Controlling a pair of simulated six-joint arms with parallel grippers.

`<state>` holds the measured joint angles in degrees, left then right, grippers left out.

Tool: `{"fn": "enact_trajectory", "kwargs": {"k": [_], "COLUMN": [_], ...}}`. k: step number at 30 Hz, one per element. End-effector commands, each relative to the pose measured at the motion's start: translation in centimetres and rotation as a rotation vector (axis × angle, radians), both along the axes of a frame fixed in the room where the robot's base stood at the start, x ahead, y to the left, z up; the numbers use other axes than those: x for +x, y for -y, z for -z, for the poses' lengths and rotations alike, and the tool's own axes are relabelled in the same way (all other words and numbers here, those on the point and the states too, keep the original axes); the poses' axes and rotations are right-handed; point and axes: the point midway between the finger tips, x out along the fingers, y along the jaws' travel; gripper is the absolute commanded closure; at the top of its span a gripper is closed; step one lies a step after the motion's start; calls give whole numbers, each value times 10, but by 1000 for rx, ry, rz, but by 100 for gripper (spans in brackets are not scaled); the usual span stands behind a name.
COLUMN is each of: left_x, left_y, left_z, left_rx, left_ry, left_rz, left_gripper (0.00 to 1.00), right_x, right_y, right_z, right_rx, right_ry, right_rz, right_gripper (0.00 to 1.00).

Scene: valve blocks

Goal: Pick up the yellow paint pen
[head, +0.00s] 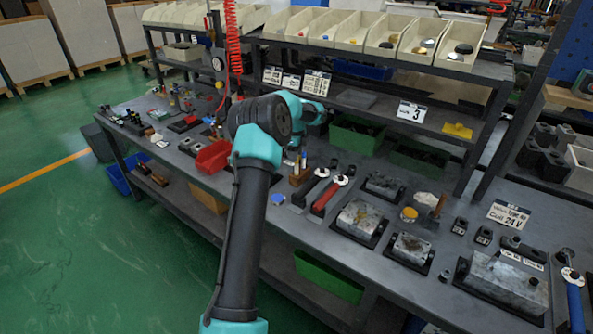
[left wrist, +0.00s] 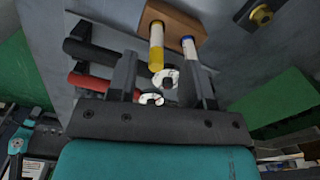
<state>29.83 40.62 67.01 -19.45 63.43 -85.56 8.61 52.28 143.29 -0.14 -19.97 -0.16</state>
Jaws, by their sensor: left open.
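The yellow paint pen (left wrist: 157,45) stands in a wooden block (left wrist: 181,17) in the left wrist view, with a yellow lower end and a pale barrel. A second pen with a blue end (left wrist: 189,48) stands beside it in the same block. My left gripper (left wrist: 162,62) is open, its two dark fingers apart, with the yellow pen showing between them and the blue-ended pen close to the right finger. In the head view the wooden block (head: 300,178) is on the bench below my left wrist, and the pens there are small and partly hidden. My right gripper is not in view.
Black-handled and red-handled tools (head: 328,196) lie right of the block. A red bin (head: 212,157) stands to its left. Metal valve blocks (head: 358,218) fill the bench further right. A shelf of cream bins (head: 345,32) rises behind.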

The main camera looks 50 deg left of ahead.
Motion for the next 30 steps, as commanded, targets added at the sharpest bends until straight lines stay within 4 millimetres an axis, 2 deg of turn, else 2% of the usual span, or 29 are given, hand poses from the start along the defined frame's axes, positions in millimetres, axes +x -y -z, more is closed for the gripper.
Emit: {"fn": "enact_trajectory", "kwargs": {"k": [11, 22, 30], "left_x": [0, -1, -1], "left_y": [1, 6, 6], "left_z": [4, 48, 53], "left_rx": [0, -2, 0], "left_ry": [-1, -1, 0], "left_rz": [0, -1, -1], "left_gripper": [54, 54, 54], "right_x": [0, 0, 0], "right_y": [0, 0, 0], "right_z": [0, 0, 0], "right_rx": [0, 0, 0], "right_ry": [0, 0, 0], "right_rz": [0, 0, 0], "right_gripper": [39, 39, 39]}}
